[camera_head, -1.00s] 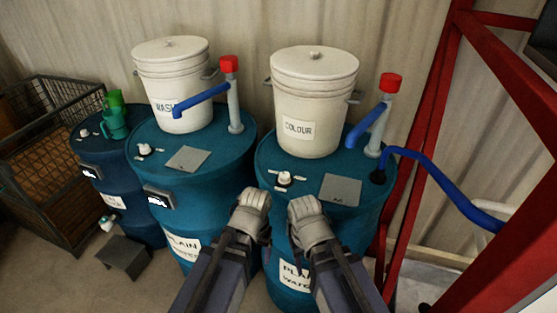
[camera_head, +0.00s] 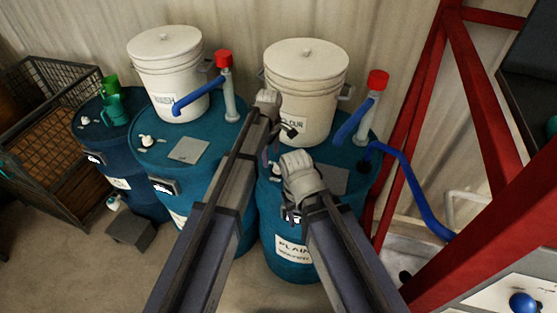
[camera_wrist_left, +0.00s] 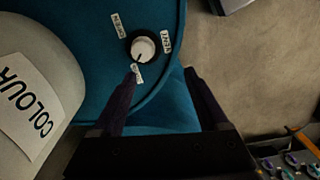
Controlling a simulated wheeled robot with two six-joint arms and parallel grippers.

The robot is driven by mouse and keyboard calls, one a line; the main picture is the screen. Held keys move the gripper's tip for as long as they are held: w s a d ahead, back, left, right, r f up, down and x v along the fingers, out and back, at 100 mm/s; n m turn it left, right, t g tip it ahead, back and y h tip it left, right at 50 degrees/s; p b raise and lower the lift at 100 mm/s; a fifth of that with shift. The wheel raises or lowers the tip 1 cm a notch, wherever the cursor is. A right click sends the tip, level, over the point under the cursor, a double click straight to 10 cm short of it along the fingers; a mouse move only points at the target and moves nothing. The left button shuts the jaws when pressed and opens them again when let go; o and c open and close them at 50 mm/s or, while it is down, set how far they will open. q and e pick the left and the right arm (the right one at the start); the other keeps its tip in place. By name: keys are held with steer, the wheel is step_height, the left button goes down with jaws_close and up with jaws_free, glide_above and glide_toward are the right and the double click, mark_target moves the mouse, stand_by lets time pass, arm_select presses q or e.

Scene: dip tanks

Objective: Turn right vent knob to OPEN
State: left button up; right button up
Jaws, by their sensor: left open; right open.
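The right vent knob (camera_wrist_left: 143,47) is white on a dark round base on the blue right drum (camera_wrist_left: 95,70). An OPEN label (camera_wrist_left: 119,26), a VENT label (camera_wrist_left: 166,40) and a third label (camera_wrist_left: 137,72), hard to read, surround it. A dark mark on the knob points toward the third label. My left gripper (camera_wrist_left: 162,76) is open, its left fingertip nearest the knob; the knob is not between the fingers. In the head view my left gripper (camera_head: 281,143) is over the drum, the knob largely hidden. My right gripper (camera_head: 292,216) is open, lower, at the drum's front.
The COLOUR bucket (camera_head: 305,75) stands on the drum behind my left gripper. A blue-spouted pump with a red cap (camera_head: 377,80) is to its right. The WASH bucket (camera_head: 165,70) stands on the middle drum. A red frame (camera_head: 480,100) rises at right.

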mark_target(278, 166)
arm_select(q)
steer(key=w+d+n, duration=0.1)
steer(key=w+d, duration=0.1)
steer(key=shift+d+n, duration=0.3)
steer(key=shift+n, duration=0.1)
step_height(278, 166, down, 8)
steer(key=b, duration=0.8)
steer(key=shift+r, duration=0.1)
steer(key=shift+c, duration=0.3)
jaws_close()
